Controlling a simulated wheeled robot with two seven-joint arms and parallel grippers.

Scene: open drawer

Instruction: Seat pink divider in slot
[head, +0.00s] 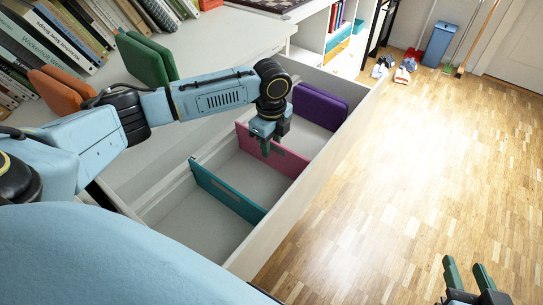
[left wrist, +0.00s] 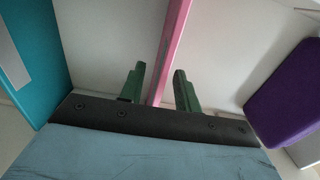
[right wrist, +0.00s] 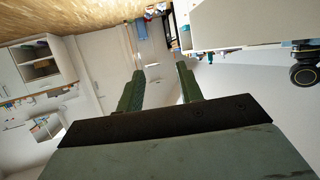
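The pink divider (head: 286,161) stands upright across the open drawer (head: 318,172), between the teal divider and a purple block. Whether its ends are fully down in a slot is unclear. My left gripper (head: 268,148) points down over the pink divider's middle. In the left wrist view the pink divider (left wrist: 171,45) runs between the two open fingers (left wrist: 158,82), with a gap showing at the right finger. My right gripper (head: 465,262) is open and empty over the floor; its parted fingers also show in the right wrist view (right wrist: 160,85).
The teal divider (head: 226,190) crosses the nearer part of the drawer. The purple block (head: 320,106) lies at its far end; it also shows in the left wrist view (left wrist: 288,92). A green block (head: 146,60), an orange block (head: 60,91) and books (head: 45,40) are on the top at left.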

